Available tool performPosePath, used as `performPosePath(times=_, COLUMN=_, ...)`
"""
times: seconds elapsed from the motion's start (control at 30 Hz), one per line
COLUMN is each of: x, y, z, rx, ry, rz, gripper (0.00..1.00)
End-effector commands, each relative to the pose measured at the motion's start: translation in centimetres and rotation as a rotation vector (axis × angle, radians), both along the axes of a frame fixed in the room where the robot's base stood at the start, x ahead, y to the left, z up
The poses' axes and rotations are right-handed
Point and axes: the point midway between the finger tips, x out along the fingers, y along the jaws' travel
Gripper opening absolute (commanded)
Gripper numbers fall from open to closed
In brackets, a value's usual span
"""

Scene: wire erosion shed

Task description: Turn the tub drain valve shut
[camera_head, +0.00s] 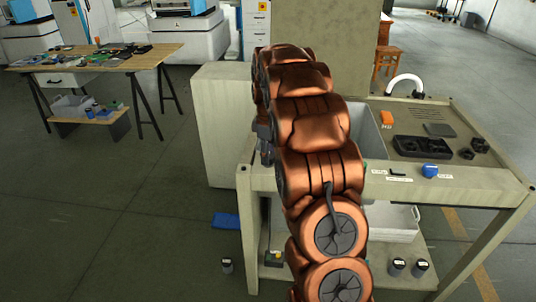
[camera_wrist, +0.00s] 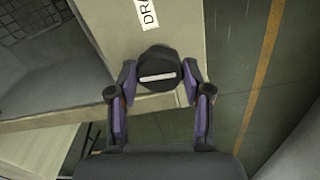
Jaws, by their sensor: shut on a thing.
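The drain valve is a round black knob (camera_wrist: 158,58) with a white bar across its face, on the pale bench front. The bar lies nearly level in the wrist view. A label (camera_wrist: 148,14) beginning "DRA" is beside the knob, cut off by the picture edge. My gripper (camera_wrist: 159,70) has its two fingers closed on opposite sides of the knob. In the head view my copper arm hides the knob and most of the gripper. The grey tub (camera_head: 362,128) is set into the bench and shows partly behind my arm.
The bench (camera_head: 470,178) carries a black tray (camera_head: 422,149), a blue knob (camera_head: 430,170), an orange block (camera_head: 360,118) and a white curved pipe (camera_head: 405,80). A white bin (camera_head: 400,222) and jars stand below. A blue item (camera_head: 226,220) lies on the floor. Open floor is at left.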

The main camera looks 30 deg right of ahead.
Motion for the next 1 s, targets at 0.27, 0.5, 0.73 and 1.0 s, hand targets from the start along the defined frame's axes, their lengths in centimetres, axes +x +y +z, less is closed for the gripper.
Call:
performPosePath(times=0.27, x=0.12, y=0.02, z=-0.25, rx=0.001, ry=-0.004, rz=-0.187, gripper=0.14)
performPosePath(times=0.5, x=0.08, y=0.03, z=-0.25, rx=0.000, ry=-0.002, rz=-0.413, gripper=0.14)
performPosePath(times=0.73, x=0.14, y=0.04, z=-0.15, rx=0.000, ry=-0.004, rz=-0.632, gripper=0.14)
performPosePath(times=1.0, x=0.19, y=-0.04, z=-0.06, rx=0.000, ry=-0.008, rz=-0.888, gripper=0.14)
